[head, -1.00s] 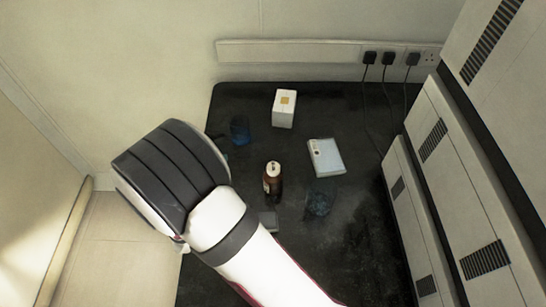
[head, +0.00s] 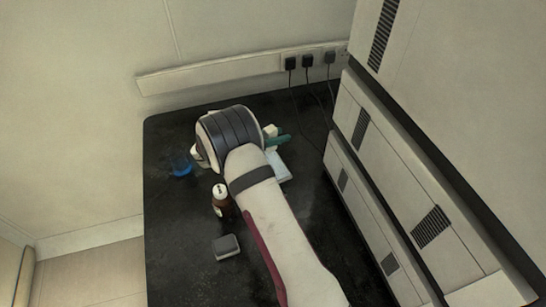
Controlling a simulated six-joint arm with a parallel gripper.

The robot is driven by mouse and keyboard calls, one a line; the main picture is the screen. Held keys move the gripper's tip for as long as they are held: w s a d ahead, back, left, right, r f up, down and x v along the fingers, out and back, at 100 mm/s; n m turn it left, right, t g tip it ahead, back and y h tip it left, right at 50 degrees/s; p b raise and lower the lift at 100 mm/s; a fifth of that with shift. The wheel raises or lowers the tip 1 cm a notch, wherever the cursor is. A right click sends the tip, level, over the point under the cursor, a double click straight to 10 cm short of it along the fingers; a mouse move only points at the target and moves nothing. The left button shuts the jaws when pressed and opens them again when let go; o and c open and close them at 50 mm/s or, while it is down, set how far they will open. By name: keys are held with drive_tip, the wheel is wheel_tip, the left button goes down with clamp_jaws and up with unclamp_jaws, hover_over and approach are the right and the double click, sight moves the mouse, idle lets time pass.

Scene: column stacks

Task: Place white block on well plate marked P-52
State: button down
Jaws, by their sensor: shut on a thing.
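My gripper (head: 279,139) shows as teal-green fingers just past my dark-banded wrist, at the back right of the black table. It is shut on a small pale piece, which looks like the white block (head: 270,130). My wrist hides much of the grip. A flat, pale blue-white plate (head: 279,167) lies just below the gripper in the picture, partly covered by my arm. No P-52 marking can be read on it. I cannot tell whether the block touches the plate.
A blue container (head: 181,166) stands at the back left. A brown bottle with a white cap (head: 221,198) stands close left of my forearm. A dark grey box (head: 227,247) lies nearer the front. White cabinets (head: 400,190) close off the right side; cables hang behind.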

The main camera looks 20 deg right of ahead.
sight(277, 159)
wheel_tip(277, 159, down, 6)
drive_tip(key=shift+a+f, duration=0.1)
drive_tip(key=shift+f, duration=0.1)
drive_tip(key=shift+f, duration=0.15)
drive_tip(key=c, duration=0.6)
unclamp_jaws()
